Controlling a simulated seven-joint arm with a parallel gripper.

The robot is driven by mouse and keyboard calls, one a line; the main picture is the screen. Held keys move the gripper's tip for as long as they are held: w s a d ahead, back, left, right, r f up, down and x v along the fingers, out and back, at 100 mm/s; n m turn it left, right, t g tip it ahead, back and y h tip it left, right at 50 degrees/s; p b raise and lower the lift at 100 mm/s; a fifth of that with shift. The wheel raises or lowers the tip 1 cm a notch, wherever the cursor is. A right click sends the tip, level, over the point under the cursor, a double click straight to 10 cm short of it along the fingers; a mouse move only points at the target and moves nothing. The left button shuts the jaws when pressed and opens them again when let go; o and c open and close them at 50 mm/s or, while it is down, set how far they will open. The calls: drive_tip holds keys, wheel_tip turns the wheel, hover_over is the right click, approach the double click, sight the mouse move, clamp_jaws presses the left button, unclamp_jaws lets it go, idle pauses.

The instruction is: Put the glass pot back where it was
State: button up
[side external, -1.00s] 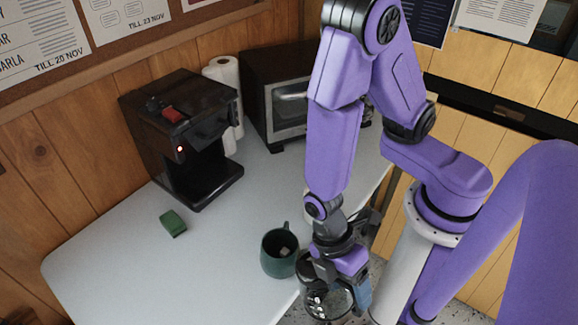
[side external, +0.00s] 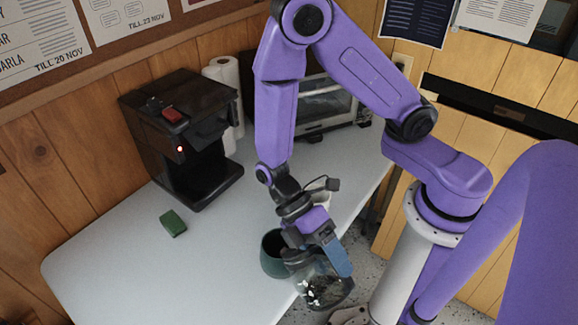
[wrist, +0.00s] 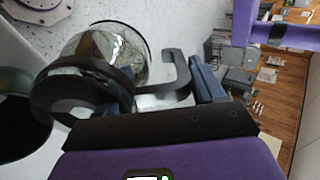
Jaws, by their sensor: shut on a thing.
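The glass pot (side external: 322,291), clear with a black collar and handle, is held tilted beside the green mug (side external: 271,262) at the table's front edge. Its black-collared end points toward the mug. In the wrist view the pot (wrist: 125,50) fills the upper left, with its black handle running to my fingers. My gripper (side external: 324,252) is shut on that handle; it also shows in the wrist view (wrist: 200,90). The black coffee machine (side external: 180,135), with a lit red light, stands at the back left; its bay looks empty. I cannot tell what the pot contains.
A small green block (side external: 172,223) lies on the white table (side external: 130,265) in front of the coffee machine. A paper roll (side external: 222,75) and a toaster oven (side external: 325,105) stand at the back. The table's left and middle are mostly clear.

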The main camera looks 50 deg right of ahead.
drive_tip(key=shift+w+d+r+g, duration=0.15)
drive_tip(key=shift+w+r+g, duration=0.5)
drive_tip(key=shift+r+g, duration=0.2)
drive_tip(key=w+r+g, duration=0.2)
drive_tip(key=g, duration=0.1)
drive_tip(key=shift+w+d+y+p, duration=0.2)
drive_tip(key=shift+y+p, duration=0.2)
drive_tip(key=shift+w+d+r+g, duration=0.1)
drive_tip(key=shift+w+r+g, duration=0.1)
drive_tip(key=shift+w+g, duration=0.35)
drive_tip(key=shift+w+d+r+g, duration=0.1)
drive_tip(key=shift+w+r+g, duration=0.1)
drive_tip(key=shift+w, duration=0.5)
